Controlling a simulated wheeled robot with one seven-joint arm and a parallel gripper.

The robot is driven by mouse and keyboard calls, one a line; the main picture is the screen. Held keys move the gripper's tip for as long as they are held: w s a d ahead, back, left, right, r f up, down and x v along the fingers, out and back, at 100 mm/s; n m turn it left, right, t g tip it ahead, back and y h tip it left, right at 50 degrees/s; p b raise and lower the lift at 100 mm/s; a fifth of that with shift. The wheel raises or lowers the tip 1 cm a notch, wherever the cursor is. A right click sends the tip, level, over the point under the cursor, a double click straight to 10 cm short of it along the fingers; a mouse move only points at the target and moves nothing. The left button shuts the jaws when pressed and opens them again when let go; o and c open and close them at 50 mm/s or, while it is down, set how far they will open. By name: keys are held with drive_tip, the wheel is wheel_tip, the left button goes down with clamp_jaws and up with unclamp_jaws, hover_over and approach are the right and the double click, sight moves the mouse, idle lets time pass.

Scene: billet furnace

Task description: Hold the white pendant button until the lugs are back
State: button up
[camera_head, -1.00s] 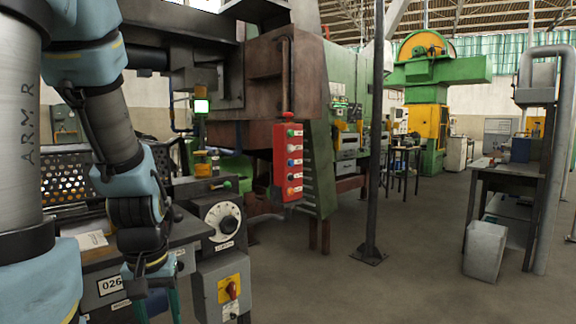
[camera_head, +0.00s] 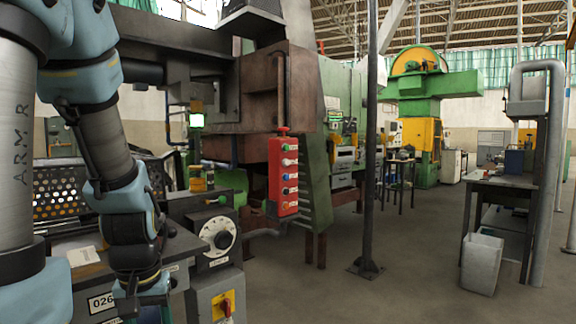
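The red pendant (camera_head: 276,179) hangs upright on a cable in front of the rusty furnace body, with a column of coloured buttons on its face. The white button (camera_head: 286,162) is second from the top, under a green one and above a blue one. My gripper (camera_head: 141,312) points down at the bottom left, well left of and below the pendant, and touches no button. Its fingertips are cut off by the frame's lower edge, so its opening is hidden. The lugs cannot be made out.
A control box with a white dial (camera_head: 219,233) and a yellow-red switch (camera_head: 222,306) stands between my arm and the pendant. A dark post (camera_head: 371,150) stands right of the pendant.

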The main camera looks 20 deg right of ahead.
drive_tip(key=shift+c, duration=0.4)
clamp_jaws()
idle(1.2)
